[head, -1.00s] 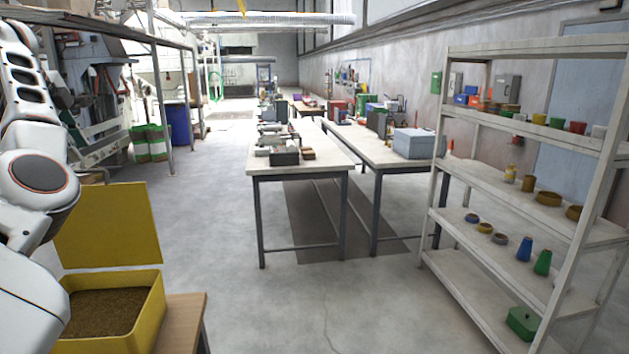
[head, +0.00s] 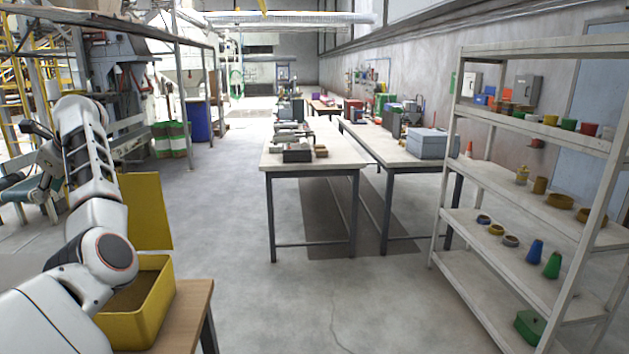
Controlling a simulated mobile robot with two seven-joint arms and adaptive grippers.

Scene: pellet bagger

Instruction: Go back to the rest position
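My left arm (head: 100,225) comes in from the lower left, bent upward, in front of the yellow bin. My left gripper (head: 20,154) is at the far left, beyond the arm. Its two dark fingers look spread apart, with nothing seen between them. My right arm and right gripper are not in view.
An open yellow bin (head: 150,312) with brown pellets stands on a wooden table (head: 190,318) at lower left, partly hidden by my arm. Two worktables (head: 315,161) stand ahead. A white shelf rack (head: 490,188) with small pots is at right. The middle floor is clear.

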